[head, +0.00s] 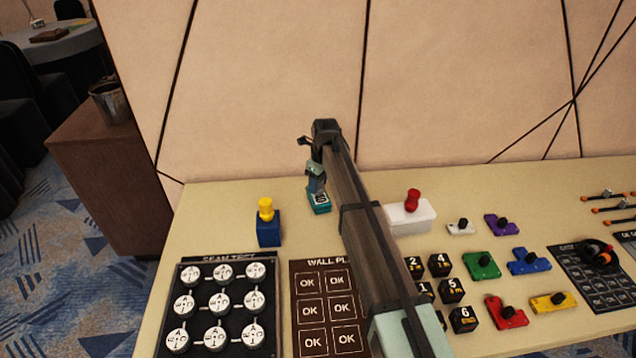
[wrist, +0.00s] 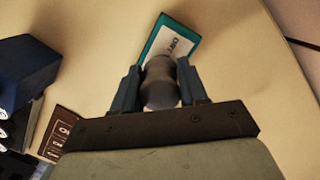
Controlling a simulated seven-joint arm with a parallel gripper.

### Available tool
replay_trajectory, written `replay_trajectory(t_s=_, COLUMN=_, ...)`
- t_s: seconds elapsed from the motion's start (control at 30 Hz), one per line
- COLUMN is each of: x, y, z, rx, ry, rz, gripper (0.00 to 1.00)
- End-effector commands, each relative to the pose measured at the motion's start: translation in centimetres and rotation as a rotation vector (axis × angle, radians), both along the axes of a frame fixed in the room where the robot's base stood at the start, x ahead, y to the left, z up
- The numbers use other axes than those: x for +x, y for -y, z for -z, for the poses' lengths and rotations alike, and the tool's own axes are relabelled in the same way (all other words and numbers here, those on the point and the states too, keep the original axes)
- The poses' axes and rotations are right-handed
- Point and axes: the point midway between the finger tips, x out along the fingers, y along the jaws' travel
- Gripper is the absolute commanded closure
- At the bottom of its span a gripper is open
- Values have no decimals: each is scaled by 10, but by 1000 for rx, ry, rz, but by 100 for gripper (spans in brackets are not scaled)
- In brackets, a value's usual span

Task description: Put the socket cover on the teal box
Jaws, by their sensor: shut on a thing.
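The teal box (head: 319,206) sits on the table below my gripper (head: 315,178), partly hidden by it. In the wrist view the teal box (wrist: 153,42) shows a pale label with dark letters just beyond the fingertips. My gripper (wrist: 162,88) is shut on a grey, rounded, waisted piece (wrist: 160,84), which I take to be the socket cover. In the wrist view the piece overlaps the near part of the box. I cannot tell whether it touches the box. In the head view the piece is hardly visible.
A blue box (head: 269,236) with a yellow knob stands left of the teal box. A white box (head: 412,221) with a red knob stands to the right, beyond my arm. The wall (head: 250,90) rises close behind.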

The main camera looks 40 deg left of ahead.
Motion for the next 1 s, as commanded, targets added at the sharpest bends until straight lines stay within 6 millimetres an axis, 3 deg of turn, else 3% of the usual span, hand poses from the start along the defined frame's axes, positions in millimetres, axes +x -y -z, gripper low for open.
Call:
replay_trajectory(t_s=0.2, x=0, y=0, z=4, rx=0, ry=0, rz=0, gripper=86)
replay_trajectory(t_s=0.23, x=0, y=0, z=3, rx=0, ry=0, rz=0, gripper=56)
replay_trajectory(t_s=0.47, x=0, y=0, z=3, rx=0, ry=0, rz=0, gripper=34)
replay_trajectory(t_s=0.77, x=0, y=0, z=1, rx=0, ry=0, rz=0, gripper=32)
replay_trajectory(t_s=1.0, x=1, y=3, z=-25, rx=1, ry=1, rz=0, gripper=32)
